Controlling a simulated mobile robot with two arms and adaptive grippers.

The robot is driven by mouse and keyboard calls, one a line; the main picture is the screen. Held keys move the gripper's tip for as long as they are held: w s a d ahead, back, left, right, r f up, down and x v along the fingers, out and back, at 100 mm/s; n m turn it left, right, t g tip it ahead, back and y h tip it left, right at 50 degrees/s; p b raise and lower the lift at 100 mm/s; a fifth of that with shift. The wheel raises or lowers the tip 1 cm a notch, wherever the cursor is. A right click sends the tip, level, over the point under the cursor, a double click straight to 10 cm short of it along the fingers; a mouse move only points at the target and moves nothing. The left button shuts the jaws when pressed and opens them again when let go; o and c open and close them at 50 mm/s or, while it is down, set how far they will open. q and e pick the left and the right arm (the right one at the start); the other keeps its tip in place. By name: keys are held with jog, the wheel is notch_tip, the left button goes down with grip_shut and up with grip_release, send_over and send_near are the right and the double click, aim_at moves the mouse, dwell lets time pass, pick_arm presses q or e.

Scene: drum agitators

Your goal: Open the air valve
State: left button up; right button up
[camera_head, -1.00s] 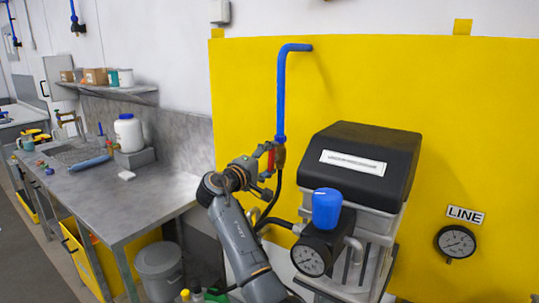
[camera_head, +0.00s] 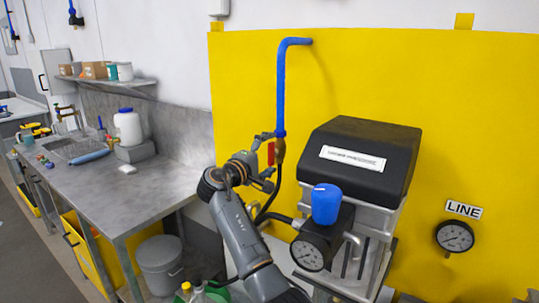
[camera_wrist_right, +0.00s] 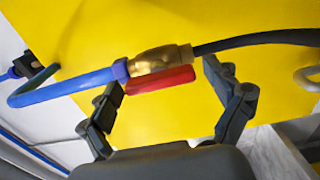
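The air valve is a brass body (camera_head: 280,150) with a red lever handle (camera_head: 271,153), at the lower end of a blue pipe (camera_head: 281,90) in front of the yellow panel. In the right wrist view, the red handle (camera_wrist_right: 160,80) lies alongside the brass body (camera_wrist_right: 153,60), roughly parallel to it. My right gripper (camera_head: 266,160) is at the valve. In the right wrist view, the fingers of this gripper (camera_wrist_right: 164,75) are spread wide, one toward each end of the handle. I cannot tell whether either finger touches it. My left gripper is not in view.
A black hose (camera_wrist_right: 260,39) leaves the valve. A black-topped machine (camera_head: 362,150) with a blue knob (camera_head: 326,204) and a gauge (camera_head: 311,250) stands close to the right of my arm. A LINE gauge (camera_head: 455,236) is farther right. A metal workbench (camera_head: 150,195) and grey bin (camera_head: 160,265) are left.

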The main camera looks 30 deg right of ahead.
jog(key=shift+a, duration=0.1)
jog(key=v, duration=1.2)
